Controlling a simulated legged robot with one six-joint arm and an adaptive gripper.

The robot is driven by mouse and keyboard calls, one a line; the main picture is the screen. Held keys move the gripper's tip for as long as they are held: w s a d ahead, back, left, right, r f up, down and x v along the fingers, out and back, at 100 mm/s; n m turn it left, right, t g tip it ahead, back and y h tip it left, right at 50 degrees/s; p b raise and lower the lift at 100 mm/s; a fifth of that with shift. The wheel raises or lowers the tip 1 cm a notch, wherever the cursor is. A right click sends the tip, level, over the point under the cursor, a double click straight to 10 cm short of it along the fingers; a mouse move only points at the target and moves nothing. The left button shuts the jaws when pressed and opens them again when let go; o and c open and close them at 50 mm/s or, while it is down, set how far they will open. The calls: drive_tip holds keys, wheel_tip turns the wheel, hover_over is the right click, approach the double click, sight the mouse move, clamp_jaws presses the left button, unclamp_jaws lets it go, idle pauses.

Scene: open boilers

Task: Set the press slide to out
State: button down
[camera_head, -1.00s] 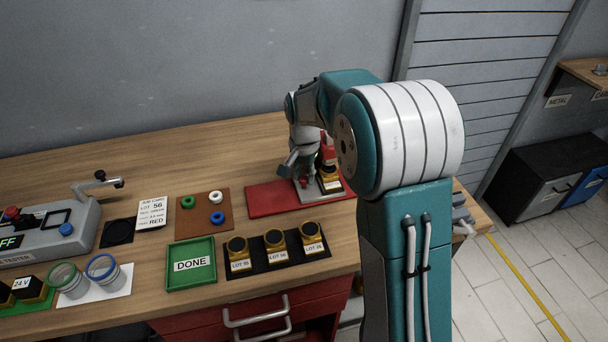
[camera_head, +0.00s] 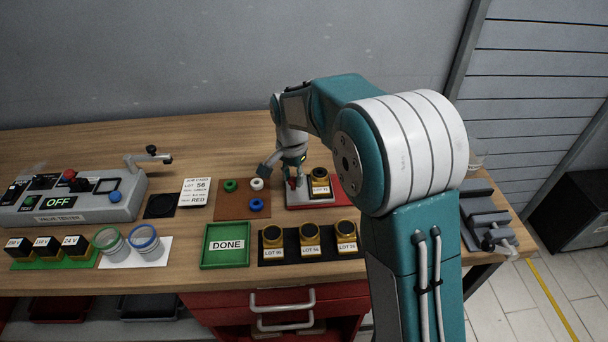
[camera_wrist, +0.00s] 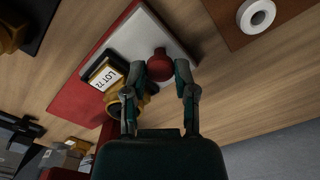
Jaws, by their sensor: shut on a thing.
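The press slide is a light grey plate (camera_head: 312,196) on a red mat (camera_head: 352,196), partly off its left end. A red knob (camera_head: 292,184) stands at its left end. A black and yellow valve labelled LOT 72 (camera_head: 319,182) sits upright on the plate. In the wrist view, my gripper (camera_wrist: 174,70) is shut on the red knob (camera_wrist: 160,66), one finger on each side. The plate (camera_wrist: 150,36) and the LOT 72 valve (camera_wrist: 106,76) are just beyond it. In the head view my gripper (camera_head: 290,170) is low over the knob. The press is not clearly visible; my arm covers that area.
A brown mat (camera_head: 236,211) with green, white and blue rings lies left of the slide. A green DONE tray (camera_head: 204,263) and a black mat (camera_head: 262,259) with three valves are in front. A tester (camera_head: 80,203) stands at far left. A grey fixture (camera_head: 480,215) is at right.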

drive_tip(key=shift+c, duration=2.1)
unclamp_jaws()
drive_tip(key=shift+a+f, duration=0.1)
drive_tip(key=shift+a, duration=0.5)
drive_tip(key=shift+d, duration=0.1)
drive_tip(key=shift+d, duration=0.15)
wheel_tip(320, 180, up, 12)
drive_tip(key=shift+a, duration=0.25)
